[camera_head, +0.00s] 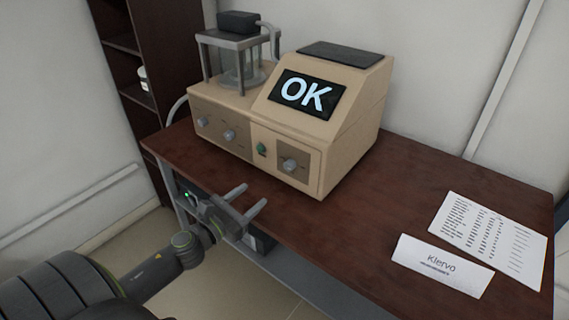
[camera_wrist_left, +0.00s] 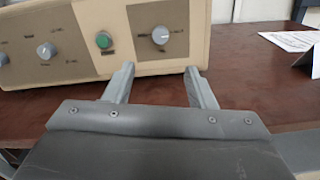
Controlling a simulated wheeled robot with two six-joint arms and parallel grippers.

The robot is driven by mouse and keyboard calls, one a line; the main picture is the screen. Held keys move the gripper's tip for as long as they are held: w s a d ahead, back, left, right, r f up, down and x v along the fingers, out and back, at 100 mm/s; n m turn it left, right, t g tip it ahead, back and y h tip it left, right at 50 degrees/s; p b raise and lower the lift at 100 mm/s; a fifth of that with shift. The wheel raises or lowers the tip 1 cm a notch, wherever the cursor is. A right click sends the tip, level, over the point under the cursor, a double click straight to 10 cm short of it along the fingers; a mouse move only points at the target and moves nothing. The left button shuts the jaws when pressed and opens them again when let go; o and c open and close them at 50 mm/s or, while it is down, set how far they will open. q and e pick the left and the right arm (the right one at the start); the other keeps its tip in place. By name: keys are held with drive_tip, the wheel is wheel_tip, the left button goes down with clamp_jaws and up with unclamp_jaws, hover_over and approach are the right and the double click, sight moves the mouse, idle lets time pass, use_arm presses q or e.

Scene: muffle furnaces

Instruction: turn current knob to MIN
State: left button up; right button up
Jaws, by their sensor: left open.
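A beige device (camera_head: 345,150) with a screen (camera_head: 307,94) reading "OK" stands on the table. Its front has a grey knob (camera_head: 290,165) on the right panel, also in the left wrist view (camera_wrist_left: 160,36), with a white pointer mark. Two more grey knobs (camera_head: 229,134) (camera_head: 203,121) sit on the left panel. Small labels by the knobs are too blurred to tell which is the current knob. My left gripper (camera_head: 251,196) is open and empty at the table's front edge, apart from the device. In the left wrist view its fingers (camera_wrist_left: 160,72) point toward the right knob.
A green button (camera_wrist_left: 104,40) is left of the right knob. A glass vessel in a grey frame (camera_head: 238,60) stands on the device's left part. A name card (camera_head: 440,268) and a printed sheet (camera_head: 490,232) lie at the table's right. The wooden table (camera_head: 350,225) is clear between.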

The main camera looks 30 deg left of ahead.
use_arm(q)
drive_tip(key=p, duration=0.3)
approach(287, 167)
drive_tip(key=w, duration=0.2)
drive_tip(key=w+p, duration=0.1)
drive_tip(key=w, duration=0.4)
drive_tip(key=shift+w+d, duration=0.2)
drive_tip(key=shift+d, duration=0.1)
drive_tip(key=shift+w, duration=0.65)
drive_tip(key=c, duration=1)
drive_tip(key=shift+o, duration=0.2)
